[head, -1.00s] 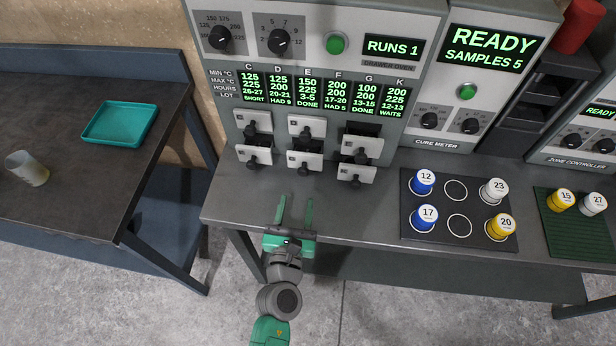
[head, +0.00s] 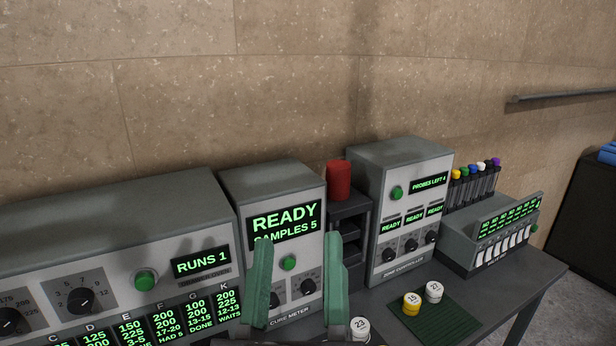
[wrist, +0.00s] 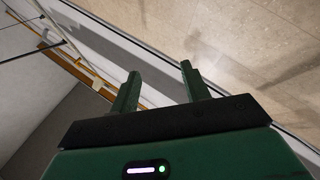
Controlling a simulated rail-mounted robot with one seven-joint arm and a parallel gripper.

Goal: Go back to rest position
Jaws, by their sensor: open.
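My gripper (head: 298,285) is raised in the head view, its two green fingers pointing up in front of the cure meter (head: 275,195). The fingers are apart with nothing between them. In the wrist view my gripper (wrist: 158,88) is also open and empty, facing the wall and the upper room. The rest of my arm is below the head view.
The drawer oven (head: 120,225) stands left, the zone controller (head: 400,165) right. A red cylinder (head: 339,180) sits on a dark rack. Yellow jar 15 (head: 411,304) and white jar 27 (head: 434,292) stand on a green mat (head: 455,325). White jar 23 (head: 359,328) is partly visible.

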